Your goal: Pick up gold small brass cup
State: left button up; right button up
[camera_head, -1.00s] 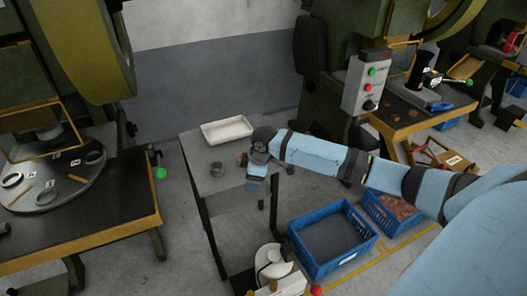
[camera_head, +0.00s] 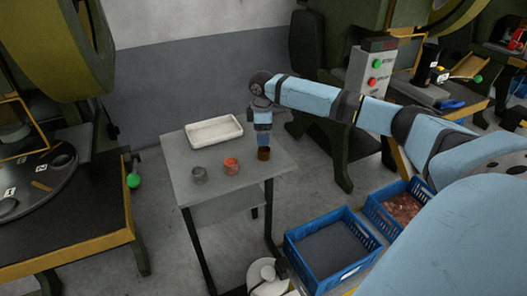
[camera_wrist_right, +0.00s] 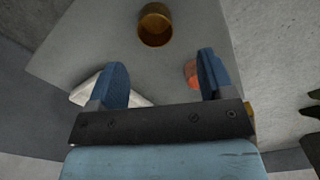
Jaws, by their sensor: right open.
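The small gold brass cup (camera_head: 264,155) stands upright near the right part of the grey table's top. In the right wrist view the gold cup (camera_wrist_right: 155,40) lies beyond the fingertips, toward the top of the picture. My right gripper (camera_head: 264,142) points down just above the cup in the head view. The right wrist view shows its two blue fingers (camera_wrist_right: 162,62) spread wide with nothing between them. The cup is apart from both fingers in that view. My left gripper is out of view.
A copper-red cup (camera_head: 231,165) and a grey cup (camera_head: 199,175) stand left of the gold one on the grey table (camera_head: 180,160). A white tray (camera_head: 214,131) lies behind them.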

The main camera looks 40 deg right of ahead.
aim_at(263, 150)
jog(key=shift+f+b, duration=0.3)
jog(key=shift+f, duration=1.25)
jog(key=f, duration=0.1)
jog(key=f+b, duration=0.1)
jog(key=f, duration=0.1)
jog(key=shift+w+d+f, duration=0.2)
jog(key=shift+f, duration=0.1)
jog(key=shift+f+b, duration=0.35)
jog(key=shift+f, duration=0.2)
jog(key=shift+r, duration=0.1)
jog(key=c, duration=1)
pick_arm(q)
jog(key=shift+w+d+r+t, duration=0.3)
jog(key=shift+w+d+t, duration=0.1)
